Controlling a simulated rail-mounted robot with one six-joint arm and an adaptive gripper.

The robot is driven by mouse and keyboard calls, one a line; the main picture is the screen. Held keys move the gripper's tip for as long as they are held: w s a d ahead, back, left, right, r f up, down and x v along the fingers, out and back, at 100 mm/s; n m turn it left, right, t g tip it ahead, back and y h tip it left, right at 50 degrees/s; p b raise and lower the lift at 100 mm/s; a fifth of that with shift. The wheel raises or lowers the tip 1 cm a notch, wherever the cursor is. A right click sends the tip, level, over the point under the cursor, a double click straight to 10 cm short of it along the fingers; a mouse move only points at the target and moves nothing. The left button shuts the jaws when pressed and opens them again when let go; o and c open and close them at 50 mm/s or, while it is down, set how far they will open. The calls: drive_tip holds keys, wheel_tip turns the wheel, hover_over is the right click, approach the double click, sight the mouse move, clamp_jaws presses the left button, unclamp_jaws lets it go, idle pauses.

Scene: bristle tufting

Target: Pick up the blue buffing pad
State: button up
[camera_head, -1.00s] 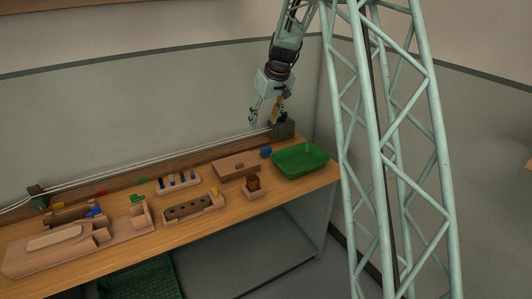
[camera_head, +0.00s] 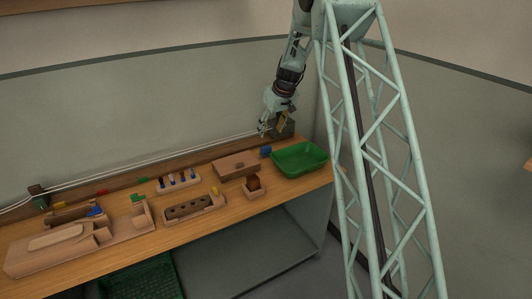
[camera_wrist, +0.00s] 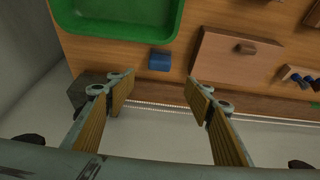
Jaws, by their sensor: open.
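A small blue block, which looks like the blue buffing pad (camera_head: 265,151), lies on the wooden bench between the green tray and a wooden box. It also shows in the wrist view (camera_wrist: 159,60), just beyond my fingertips and roughly centred between them. My gripper (camera_head: 266,130) is over the back of the bench, close above the pad. In the wrist view my gripper (camera_wrist: 160,86) has its two fingers spread wide with nothing between them.
The green tray (camera_head: 275,165) is close on the right of the pad. The wooden box (camera_head: 232,171) is on its left. A dark block (camera_wrist: 87,88) and a pale cord (camera_wrist: 165,105) run near the back edge. Wooden holders (camera_head: 222,200) fill the left of the bench.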

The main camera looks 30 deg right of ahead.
sight(266, 146)
drive_tip(key=shift+f, duration=0.15)
drive_tip(key=shift+b+x, duration=0.6)
drive_tip(key=shift+x, duration=3.55)
drive_tip(key=shift+f, duration=0.1)
drive_tip(key=shift+b+x, duration=0.45)
drive_tip(key=shift+x, duration=2.05)
drive_tip(key=shift+s, duration=0.1)
drive_tip(key=shift+c, duration=0.3)
drive_tip(key=c, duration=0.9)
drive_tip(key=shift+r+p, duration=0.8)
drive_tip(key=shift+r, duration=4.15)
